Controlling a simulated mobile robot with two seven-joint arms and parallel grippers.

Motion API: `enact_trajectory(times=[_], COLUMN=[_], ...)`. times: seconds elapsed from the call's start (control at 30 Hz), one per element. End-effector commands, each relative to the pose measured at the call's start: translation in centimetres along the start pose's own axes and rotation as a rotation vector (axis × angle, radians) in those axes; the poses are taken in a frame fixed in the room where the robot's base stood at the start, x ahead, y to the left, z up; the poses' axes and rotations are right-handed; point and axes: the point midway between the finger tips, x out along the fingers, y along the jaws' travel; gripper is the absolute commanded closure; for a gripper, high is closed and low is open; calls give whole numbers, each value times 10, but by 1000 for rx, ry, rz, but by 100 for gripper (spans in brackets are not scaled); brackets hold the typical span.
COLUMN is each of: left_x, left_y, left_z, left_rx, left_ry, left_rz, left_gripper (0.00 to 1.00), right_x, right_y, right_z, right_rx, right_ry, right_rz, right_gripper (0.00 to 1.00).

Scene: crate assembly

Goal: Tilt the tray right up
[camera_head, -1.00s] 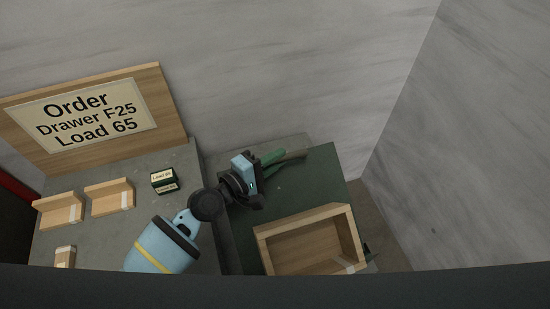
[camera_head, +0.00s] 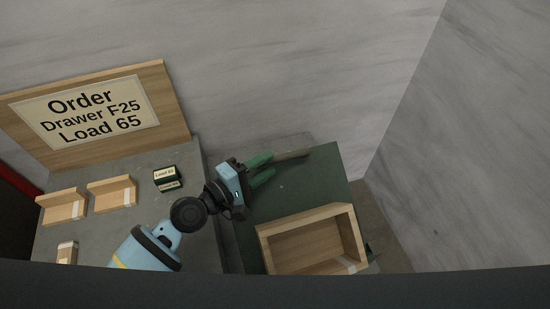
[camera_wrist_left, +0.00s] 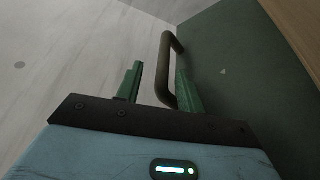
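The tray is a dark green flat surface (camera_head: 295,190) right of the grey table in the head view; it also shows in the left wrist view (camera_wrist_left: 225,65). A dark bar handle (camera_head: 293,154) is at its far edge. In the left wrist view this handle (camera_wrist_left: 167,60) shows between my green fingers, closer to the right one. My left gripper (camera_head: 264,167) is open, its two fingers apart at the near end of the handle; it also shows in the left wrist view (camera_wrist_left: 160,85). Whether a finger touches the handle I cannot tell. My right gripper is not in view.
An open, empty wooden box (camera_head: 262,240) sits on the green surface. The grey table (camera_head: 125,222) at left carries two wooden holders (camera_head: 112,194), (camera_head: 62,207) and small dark labelled blocks (camera_head: 167,178). An order sign (camera_head: 95,112) stands behind. Grey walls close off the back and right.

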Motion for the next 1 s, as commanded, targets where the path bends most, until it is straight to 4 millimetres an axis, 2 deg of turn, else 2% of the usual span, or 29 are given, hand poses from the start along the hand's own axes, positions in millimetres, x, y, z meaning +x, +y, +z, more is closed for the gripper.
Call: enact_trajectory(times=[0.1, 0.3, 1.0], left_x=[-18, -32, -33], left_y=[-2, 0, 1], left_z=[0, 0, 0], left_rx=[-1, 0, 0], left_ry=[0, 0, 0], left_rz=[-2, 1, 2], left_gripper=[62, 62, 62], right_x=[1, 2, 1], right_y=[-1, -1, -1], right_z=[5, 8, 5], right_rx=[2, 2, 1], right_ry=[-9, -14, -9], right_rz=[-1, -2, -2], right_gripper=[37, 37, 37])
